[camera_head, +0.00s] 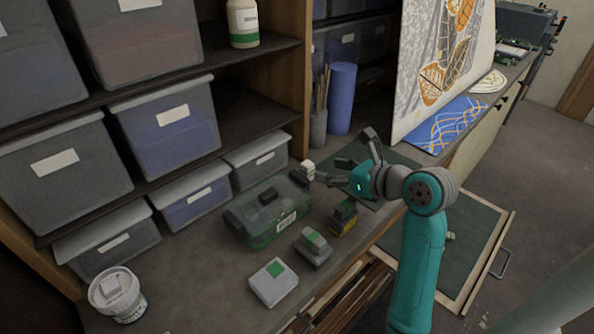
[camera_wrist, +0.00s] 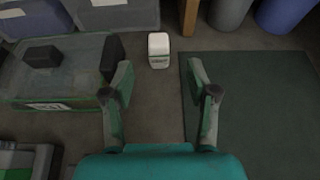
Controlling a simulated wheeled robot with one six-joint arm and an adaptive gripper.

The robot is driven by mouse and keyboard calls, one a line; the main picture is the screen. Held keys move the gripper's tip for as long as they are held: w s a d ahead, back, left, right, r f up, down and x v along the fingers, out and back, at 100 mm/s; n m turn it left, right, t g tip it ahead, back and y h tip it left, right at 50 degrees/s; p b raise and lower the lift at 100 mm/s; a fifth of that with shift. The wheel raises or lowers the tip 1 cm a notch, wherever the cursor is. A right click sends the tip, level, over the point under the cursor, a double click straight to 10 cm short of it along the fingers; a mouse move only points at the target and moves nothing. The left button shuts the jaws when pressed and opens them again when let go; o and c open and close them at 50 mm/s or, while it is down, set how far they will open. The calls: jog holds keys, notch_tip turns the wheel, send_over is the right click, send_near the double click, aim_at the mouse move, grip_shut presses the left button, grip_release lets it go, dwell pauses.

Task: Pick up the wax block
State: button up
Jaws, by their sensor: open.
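A small white block with a green-edged label, which looks like the wax block (camera_head: 308,168), stands on the worktop near the right end of the green-lidded case. In the wrist view the white block (camera_wrist: 158,46) is upright, just beyond the fingertips and roughly centred between their lines. My gripper (camera_head: 335,172) is open and empty, with its fingers (camera_wrist: 160,78) spread to either side. It reaches low over the worktop from the right, pointing at the block. I see no contact with it.
The clear green case (camera_head: 262,235) stands close to the left. Green-topped items (camera_head: 313,247), a yellow-and-black item (camera_head: 343,217) and a white box (camera_head: 273,283) lie nearer the front. A dark green mat (camera_wrist: 240,110) lies right. Shelf bins (camera_head: 257,158) and a blue cylinder (camera_head: 341,98) stand behind.

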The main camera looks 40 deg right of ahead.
aim_at(312, 168)
jog(key=x, duration=0.9)
jog(key=shift+s+a+f, duration=0.1)
jog(key=shift+f, duration=0.05)
grip_shut()
